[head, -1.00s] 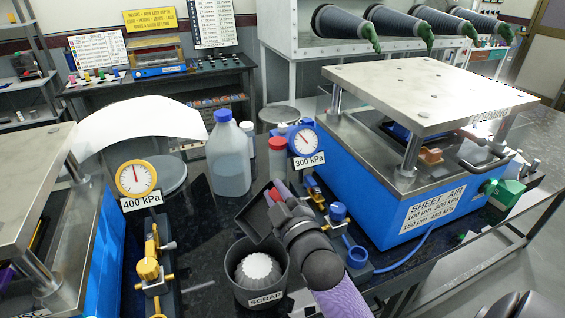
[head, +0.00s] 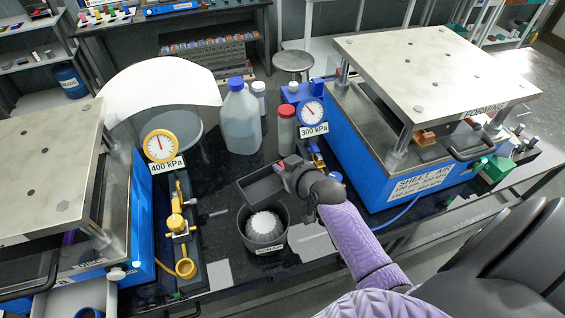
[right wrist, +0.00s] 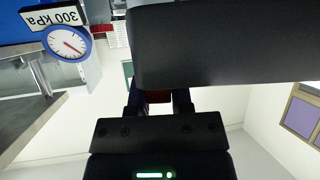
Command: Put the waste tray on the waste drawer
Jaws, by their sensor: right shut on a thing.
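The waste tray (head: 264,189), a small dark grey open box, is held by my right gripper (head: 291,169) at its right end. It hangs just above and behind the scrap bin, and its inside looks empty. In the right wrist view the tray (right wrist: 230,42) is a broad dark slab across the top, with the gripper fingers (right wrist: 158,98) shut at its edge. A pale open drawer (head: 62,300) shows under the left press at the lower left, partly cut off; I cannot read a waste label on it. My left gripper is not in view.
The round scrap bin (head: 245,240) holds a white ribbed thing. The yellow gauge (head: 160,146) and brass valves (head: 178,222) stand between bin and left press (head: 45,160). The bottle (head: 241,120), blue gauge (head: 312,113) and forming press (head: 430,80) lie behind and right.

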